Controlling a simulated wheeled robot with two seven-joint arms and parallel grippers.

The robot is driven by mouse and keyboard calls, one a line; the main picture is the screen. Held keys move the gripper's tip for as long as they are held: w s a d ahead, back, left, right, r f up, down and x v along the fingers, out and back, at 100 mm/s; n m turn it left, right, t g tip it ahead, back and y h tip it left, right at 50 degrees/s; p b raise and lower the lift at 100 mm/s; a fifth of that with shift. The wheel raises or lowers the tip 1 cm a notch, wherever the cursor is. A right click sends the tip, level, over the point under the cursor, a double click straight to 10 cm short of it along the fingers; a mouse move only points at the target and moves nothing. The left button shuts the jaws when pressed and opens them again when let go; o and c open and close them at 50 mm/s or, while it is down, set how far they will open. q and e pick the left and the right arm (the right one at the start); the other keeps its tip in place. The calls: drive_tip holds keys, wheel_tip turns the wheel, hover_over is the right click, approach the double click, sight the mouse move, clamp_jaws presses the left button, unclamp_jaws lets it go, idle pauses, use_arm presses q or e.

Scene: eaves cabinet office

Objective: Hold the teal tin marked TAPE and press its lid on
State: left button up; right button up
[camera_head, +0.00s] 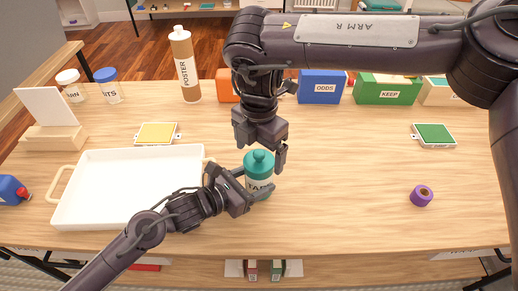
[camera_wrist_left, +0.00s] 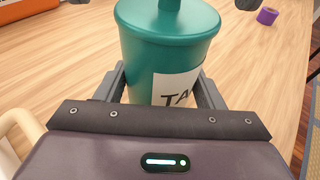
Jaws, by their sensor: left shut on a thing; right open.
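The teal tin marked TAPE (camera_head: 262,187) stands upright on the table, right of the white tray; it also shows in the left wrist view (camera_wrist_left: 145,72). Its teal lid (camera_head: 259,161) with a round knob sits on top, level; I cannot tell whether it is pressed fully down. My left gripper (camera_head: 248,185) is shut around the tin's body from the front left. My right gripper (camera_head: 261,152) is open, pointing down just above the lid, with a finger on either side of the knob. In the left wrist view only its fingertips show at the top edge.
The white tray (camera_head: 80,217) lies left. A yellow pad (camera_head: 156,133) and a green pad (camera_head: 434,134) lie flat. A purple tape roll (camera_head: 421,196) is at right. A POSTER tube (camera_head: 185,65), ODDS box (camera_head: 321,87) and KEEP box (camera_head: 387,89) stand behind. The table between tin and roll is clear.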

drive_tip(key=shift+o, duration=1)
drive_tip(key=shift+r, duration=3.55)
clamp_jaws()
drive_tip(key=shift+f, duration=0.2)
drive_tip(key=shift+f, duration=2.15)
